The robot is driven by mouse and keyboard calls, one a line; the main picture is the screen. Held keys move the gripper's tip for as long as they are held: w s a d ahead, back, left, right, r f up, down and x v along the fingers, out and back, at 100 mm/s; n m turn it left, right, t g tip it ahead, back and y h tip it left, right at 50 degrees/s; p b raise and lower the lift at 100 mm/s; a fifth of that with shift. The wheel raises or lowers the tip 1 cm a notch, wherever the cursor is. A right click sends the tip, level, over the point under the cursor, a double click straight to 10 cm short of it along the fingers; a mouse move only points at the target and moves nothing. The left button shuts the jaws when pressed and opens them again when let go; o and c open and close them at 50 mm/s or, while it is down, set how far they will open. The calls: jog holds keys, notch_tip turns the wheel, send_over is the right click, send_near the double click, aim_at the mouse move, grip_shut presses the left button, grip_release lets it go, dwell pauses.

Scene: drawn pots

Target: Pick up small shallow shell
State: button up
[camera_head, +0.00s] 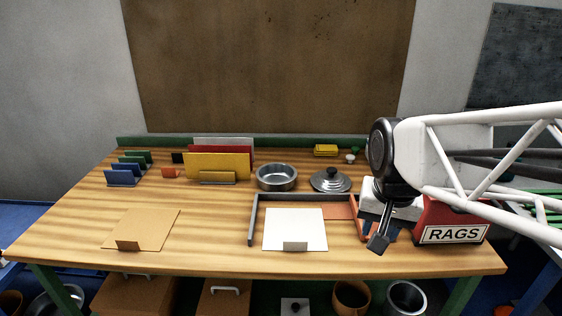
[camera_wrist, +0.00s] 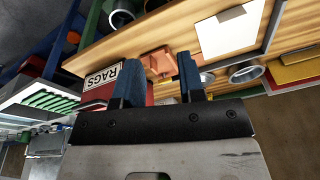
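I cannot tell for certain which thing is the small shallow shell. A shallow, open, round metal dish (camera_head: 276,178) stands on the table behind the grey-edged tray. A small orange piece (camera_wrist: 158,61) shows between and beyond my fingers in the wrist view; its shape is partly hidden. My gripper (camera_head: 381,240) is over the right part of the table, beside the red RAGS box, well to the right of the metal dish. In the wrist view its two blue fingers (camera_wrist: 158,82) stand apart with nothing visible held between them.
The red RAGS box (camera_head: 453,225) stands right of my gripper. A dark grey tray edge (camera_head: 252,222) frames a white panel (camera_head: 296,229). A dark round lid (camera_head: 330,180) lies right of the dish. Yellow and blue upright plates stand back left.

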jog(key=w+a+m, duration=0.4)
jog(key=w, duration=0.9)
jog(key=w+a+f+m, duration=0.3)
jog(key=w+a+f, duration=0.1)
jog(key=w, duration=0.6)
jog(key=w+a+f+m+g, duration=0.1)
jog(key=w+a+f+m, duration=0.3)
jog(key=w, duration=0.7)
jog(key=w+a+f+m+g, duration=0.1)
jog(key=w+a+f+m, duration=0.2)
jog(key=w+a+f, duration=0.2)
jog(key=shift+w+a+f+m, duration=0.1)
jog(key=shift+w+a, duration=0.45)
jog(key=shift+w, duration=0.5)
jog(key=shift+w+a+f+m, duration=0.15)
jog(key=shift+w+a, duration=0.35)
jog(key=shift+w, duration=0.55)
jog(key=shift+w+a+f+m, duration=0.1)
jog(key=shift+w+a, duration=0.45)
jog(key=shift+w, duration=0.5)
jog(key=shift+w+a+f, duration=0.3)
jog(key=shift+w+f, duration=0.1)
jog(key=shift+f, duration=0.1)
jog(key=shift+f, duration=1.2)
jog(key=shift+f, duration=0.1)
